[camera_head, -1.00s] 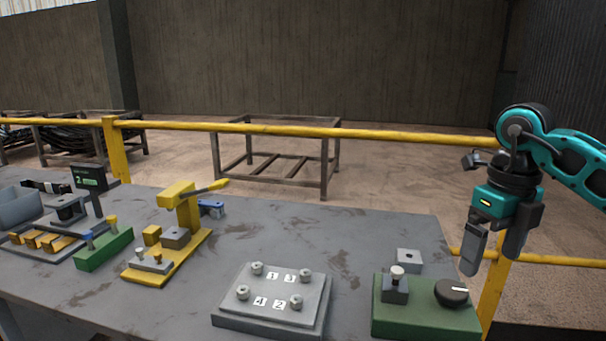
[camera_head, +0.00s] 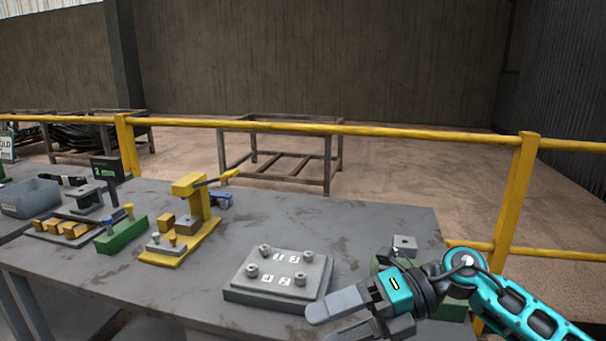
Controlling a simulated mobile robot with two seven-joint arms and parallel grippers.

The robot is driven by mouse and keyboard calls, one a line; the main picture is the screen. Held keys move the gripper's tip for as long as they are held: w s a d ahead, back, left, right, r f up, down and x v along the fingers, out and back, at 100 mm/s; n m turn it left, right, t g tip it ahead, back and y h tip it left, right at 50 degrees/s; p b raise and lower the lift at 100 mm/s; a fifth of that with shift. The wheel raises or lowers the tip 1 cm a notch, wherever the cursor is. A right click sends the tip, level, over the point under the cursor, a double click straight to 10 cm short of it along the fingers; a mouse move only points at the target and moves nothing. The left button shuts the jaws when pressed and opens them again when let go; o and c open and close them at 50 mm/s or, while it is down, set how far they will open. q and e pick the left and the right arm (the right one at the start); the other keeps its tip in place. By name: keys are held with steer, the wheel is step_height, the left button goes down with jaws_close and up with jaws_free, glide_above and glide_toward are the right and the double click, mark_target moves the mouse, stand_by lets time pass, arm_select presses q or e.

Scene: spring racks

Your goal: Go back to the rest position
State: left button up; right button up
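My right gripper (camera_head: 335,318) comes in from the lower right on a teal arm, its grey fingers pointing left. The fingers show apart with a gap between them and nothing visible in it. It is in front of the bench's right end, at the lower right corner of the grey numbered plate (camera_head: 238,290). It hides most of the green block (camera_head: 452,309) and its knob. My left gripper is not in view.
The grey bench (camera_head: 345,222) carries a yellow lever press (camera_head: 190,205), a green block with pegs (camera_head: 122,236), a tray of yellow pieces (camera_head: 62,232) and a grey bin (camera_head: 30,198). A yellow railing (camera_head: 400,132) runs behind the bench.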

steer(key=s+d+f+m+t+h, duration=0.1)
steer(key=d+f+m+t+h, duration=0.35)
steer(key=m, duration=0.75)
steer(key=s+d+f+m+t+h, duration=0.1)
steer(key=d+f+m+t+h, duration=0.1)
steer(key=f+m+t, duration=0.75)
steer(key=s+d+f+m+t+h, duration=0.1)
steer(key=d+f+m+t+h, duration=0.3)
steer(key=m, duration=0.9)
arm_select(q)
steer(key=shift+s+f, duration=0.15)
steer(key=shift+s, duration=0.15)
arm_select(e)
steer(key=s+d+f+m+g+h, duration=0.1)
steer(key=s+d+f+m+g, duration=0.1)
steer(key=s+f+g, duration=0.3)
steer(key=s+f+m, duration=0.1)
steer(key=s+f, duration=0.2)
steer(key=f, duration=0.1)
steer(key=shift+s+d+f+m, duration=0.25)
steer(key=shift+s+d+m, duration=0.1)
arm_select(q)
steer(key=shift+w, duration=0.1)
arm_select(e)
steer(key=shift+h, duration=0.25)
